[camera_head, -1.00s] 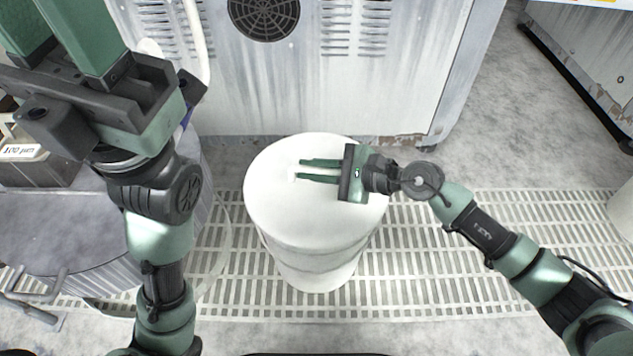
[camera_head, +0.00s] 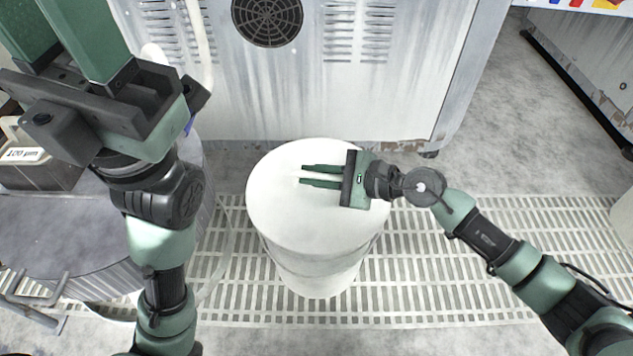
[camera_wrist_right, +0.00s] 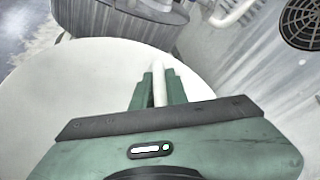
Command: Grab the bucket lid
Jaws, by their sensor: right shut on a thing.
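The white bucket (camera_head: 315,270) stands upright on the slatted floor grating in the middle of the head view. Its round white lid (camera_head: 290,222) is on top of it and also fills the left of the right wrist view (camera_wrist_right: 70,95). My right gripper (camera_head: 302,176) reaches over the lid from the right. In the right wrist view its green fingers (camera_wrist_right: 158,88) are shut on a white upright knob (camera_wrist_right: 159,80) of the lid. My left gripper shows large at the upper left of the head view, away from the bucket; its fingertips are outside the frame.
A stained white machine cabinet (camera_head: 400,90) with vents stands just behind the bucket. A round grey platen table (camera_head: 60,235) is at the left, with a box labelled 100 µm (camera_head: 35,165) on it. Open grating (camera_head: 450,285) lies to the right.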

